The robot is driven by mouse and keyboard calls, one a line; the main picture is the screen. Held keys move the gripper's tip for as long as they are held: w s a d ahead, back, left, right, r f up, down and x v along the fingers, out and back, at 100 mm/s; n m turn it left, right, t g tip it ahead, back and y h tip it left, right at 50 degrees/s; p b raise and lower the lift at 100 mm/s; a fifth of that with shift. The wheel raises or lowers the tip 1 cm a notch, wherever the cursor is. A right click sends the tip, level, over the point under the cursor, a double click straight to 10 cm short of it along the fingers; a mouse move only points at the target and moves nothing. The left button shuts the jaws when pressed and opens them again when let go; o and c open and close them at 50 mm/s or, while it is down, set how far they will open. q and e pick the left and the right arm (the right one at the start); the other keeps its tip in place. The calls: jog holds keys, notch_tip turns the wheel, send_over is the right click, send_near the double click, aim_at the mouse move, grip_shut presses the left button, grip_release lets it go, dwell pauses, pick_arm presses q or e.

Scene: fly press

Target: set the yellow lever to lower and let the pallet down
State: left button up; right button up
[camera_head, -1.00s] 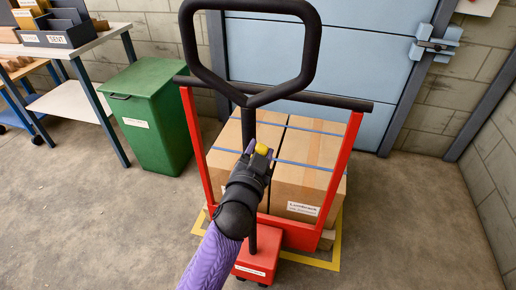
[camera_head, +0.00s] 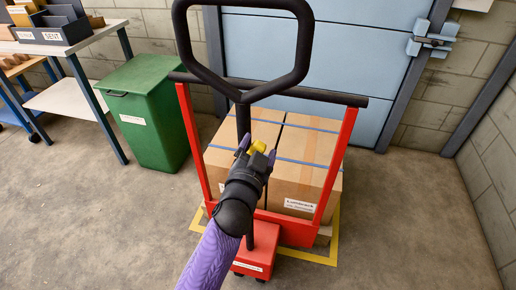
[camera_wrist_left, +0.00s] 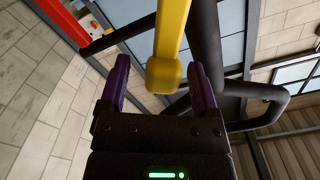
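The yellow lever (camera_head: 258,147) sits on the black handle shaft of a red pallet truck (camera_head: 335,165). My left gripper (camera_head: 256,151) is at the lever, with a purple fingertip to each side of it. In the left wrist view the yellow lever (camera_wrist_left: 168,40) runs down between the spread fingers of my left gripper (camera_wrist_left: 160,82). A clear gap shows on its left and a narrow one on its right, so the gripper is open. The pallet (camera_head: 322,237) shows only at a corner, under strapped cardboard boxes (camera_head: 305,175). My right gripper is not in view.
The black handle loop (camera_head: 187,50) rises above my gripper. A yellow floor outline (camera_head: 337,232) surrounds the pallet. A green bin (camera_head: 150,115) and a table (camera_head: 108,33) stand at the left. A blue door (camera_head: 365,60) is behind. Floor at the right is clear.

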pick_arm(q)
jog(key=shift+s, duration=0.1)
jog(key=p+v, duration=0.3)
jog(key=v, duration=0.6)
jog(key=shift+s, duration=0.4)
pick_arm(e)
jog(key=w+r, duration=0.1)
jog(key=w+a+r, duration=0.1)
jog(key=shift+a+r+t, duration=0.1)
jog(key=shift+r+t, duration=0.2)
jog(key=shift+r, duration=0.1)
pick_arm(q)
jog(key=shift+a+f, duration=0.1)
jog(key=shift+a, duration=0.05)
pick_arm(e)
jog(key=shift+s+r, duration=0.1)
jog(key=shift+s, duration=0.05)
